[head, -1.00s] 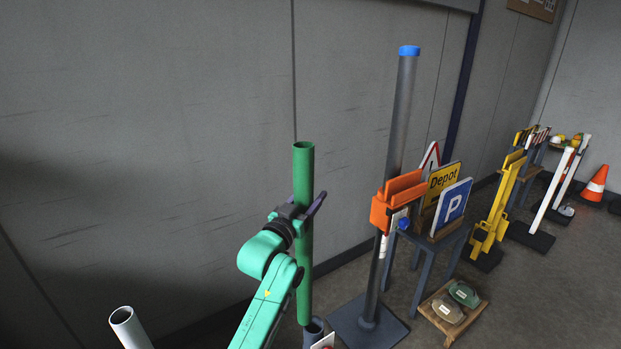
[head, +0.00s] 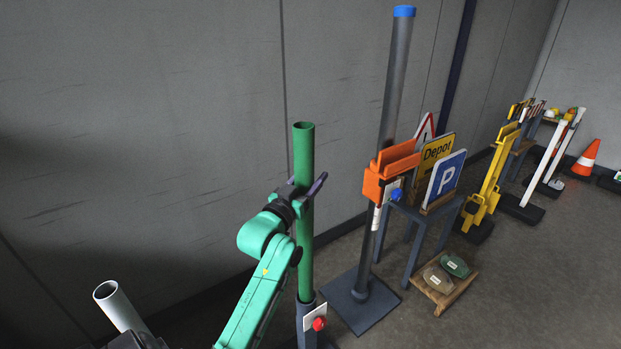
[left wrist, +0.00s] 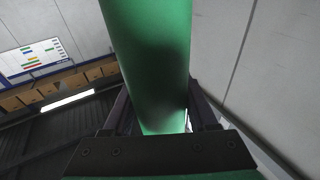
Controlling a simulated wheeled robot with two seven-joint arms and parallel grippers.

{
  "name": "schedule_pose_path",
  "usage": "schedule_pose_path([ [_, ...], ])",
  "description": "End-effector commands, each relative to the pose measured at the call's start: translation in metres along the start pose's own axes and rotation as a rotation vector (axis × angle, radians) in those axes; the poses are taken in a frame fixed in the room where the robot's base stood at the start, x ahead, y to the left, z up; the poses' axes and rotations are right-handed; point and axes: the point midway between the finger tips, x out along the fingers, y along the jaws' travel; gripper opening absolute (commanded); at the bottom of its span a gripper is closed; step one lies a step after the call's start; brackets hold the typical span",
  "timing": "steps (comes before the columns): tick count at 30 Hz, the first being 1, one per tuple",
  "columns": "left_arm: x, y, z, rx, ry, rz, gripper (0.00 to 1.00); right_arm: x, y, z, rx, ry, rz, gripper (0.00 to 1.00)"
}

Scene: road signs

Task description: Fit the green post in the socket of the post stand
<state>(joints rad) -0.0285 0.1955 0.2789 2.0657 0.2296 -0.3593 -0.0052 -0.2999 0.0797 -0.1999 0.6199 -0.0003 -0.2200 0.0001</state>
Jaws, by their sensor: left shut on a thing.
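The green post (head: 304,150) stands upright in the head view, its open top end showing. My left gripper (head: 306,190) is shut around the post's upper part. The post also fills the middle of the left wrist view (left wrist: 150,55), between the gripper's dark fingers (left wrist: 158,112). The post's lower end meets the dark grey socket of the post stand (head: 305,316), which carries a white label and a red knob (head: 319,324). How deep the post sits in the socket cannot be told. The stand's base is below the frame. My right gripper is not in view.
A grey pole (head: 392,100) with an orange bracket (head: 388,172) stands to the right on a flat base (head: 361,303). Behind it a small table (head: 424,213) bears signs. A white tube (head: 119,305) leans at lower left. The wall is close behind.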

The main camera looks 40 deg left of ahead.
Motion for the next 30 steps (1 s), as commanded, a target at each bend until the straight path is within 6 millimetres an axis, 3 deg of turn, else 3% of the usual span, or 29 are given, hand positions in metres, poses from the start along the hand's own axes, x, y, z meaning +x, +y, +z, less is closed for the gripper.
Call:
schedule_pose_path([
  [1,-0.002,0.000,0.008,0.000,0.006,0.000,0.00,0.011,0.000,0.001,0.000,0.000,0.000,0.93],
  [11,-0.007,0.000,0.042,-0.001,0.005,0.000,0.00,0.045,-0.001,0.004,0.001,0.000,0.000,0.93],
  [30,-0.015,0.000,0.101,0.001,0.003,0.000,0.00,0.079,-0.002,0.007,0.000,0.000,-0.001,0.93],
])
